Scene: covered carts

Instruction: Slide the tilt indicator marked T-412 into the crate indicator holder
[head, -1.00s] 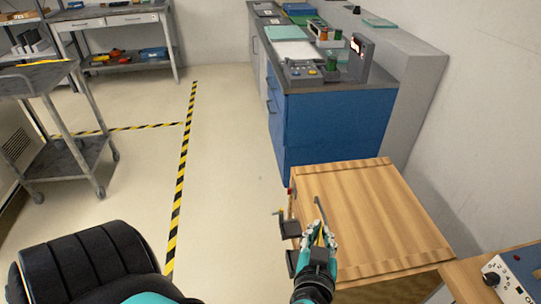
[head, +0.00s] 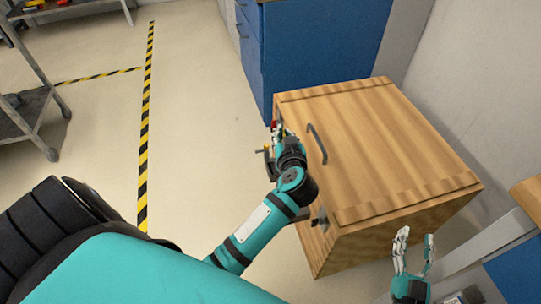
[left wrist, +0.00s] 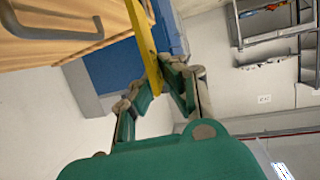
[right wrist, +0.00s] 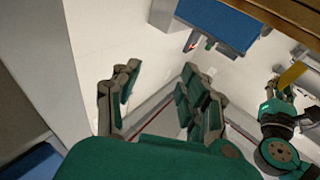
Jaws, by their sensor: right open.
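The wooden crate (head: 370,140) stands right of centre in the head view, with a dark handle (head: 318,143) on top. My left gripper (head: 287,140) is at the crate's left side. In the left wrist view its fingers (left wrist: 157,80) are closed around a flat yellow strip (left wrist: 143,30), likely the tilt indicator; no marking is readable. The yellow strip also shows in the right wrist view (right wrist: 292,75). Dark fittings (head: 269,158) stick out from the crate's left side; I cannot tell which is the holder. My right gripper (head: 403,258) is open and empty, in front of the crate.
A blue cabinet (head: 320,50) stands behind the crate. Another blue unit with a wooden top (head: 520,265) is at the right edge. A grey cart (head: 35,95) is at the far left. The floor left of the crate is clear, with striped tape (head: 146,110).

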